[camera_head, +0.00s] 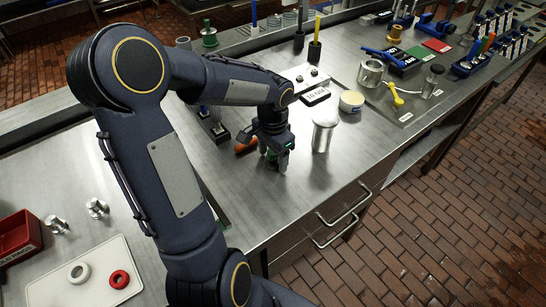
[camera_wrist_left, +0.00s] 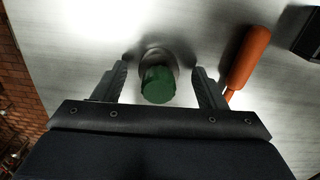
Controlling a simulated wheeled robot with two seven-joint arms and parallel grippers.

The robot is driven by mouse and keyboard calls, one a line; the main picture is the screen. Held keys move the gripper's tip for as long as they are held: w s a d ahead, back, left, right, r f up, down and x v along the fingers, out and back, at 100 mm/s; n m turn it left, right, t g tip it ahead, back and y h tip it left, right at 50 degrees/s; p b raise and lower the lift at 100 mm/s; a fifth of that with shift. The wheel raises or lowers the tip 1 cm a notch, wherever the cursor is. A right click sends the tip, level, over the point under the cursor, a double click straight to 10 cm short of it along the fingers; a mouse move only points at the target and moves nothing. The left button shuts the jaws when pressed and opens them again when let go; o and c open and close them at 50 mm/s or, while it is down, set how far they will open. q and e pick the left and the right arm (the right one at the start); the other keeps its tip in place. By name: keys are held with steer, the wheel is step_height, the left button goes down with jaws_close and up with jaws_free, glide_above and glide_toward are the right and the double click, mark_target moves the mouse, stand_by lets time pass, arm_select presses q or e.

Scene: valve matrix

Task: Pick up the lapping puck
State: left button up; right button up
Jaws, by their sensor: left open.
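A green knob on a round metal base, which I take to be the lapping puck (camera_wrist_left: 158,84), stands on the steel bench between the fingers of my left gripper (camera_wrist_left: 160,70). The fingers are open, one on each side of the knob, with a gap on both sides. In the head view my left gripper (camera_head: 270,158) points down close to the bench top, and only a little of the green knob shows beneath it. My right gripper is not in view.
An orange handle (camera_wrist_left: 248,57) lies just right of the right finger in the wrist view. In the head view a metal cylinder with a wide cap (camera_head: 323,135) stands right of the gripper, and a cream round tin (camera_head: 351,101) is behind it.

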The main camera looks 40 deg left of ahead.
arm_select(q)
steer(key=shift+c, duration=0.2)
steer(key=c, duration=1.2)
steer(key=shift+o, duration=0.2)
steer(key=shift+r, duration=0.5)
step_height(320, 180, up, 2)
steer(key=shift+r, duration=0.2)
steer(key=w+a+r, duration=0.3)
steer(key=a+r, duration=0.6)
steer(key=a, duration=0.4)
steer(key=shift+w+a+r, duration=0.2)
steer(key=shift+w+r, duration=0.1)
steer(key=shift+w, duration=0.05)
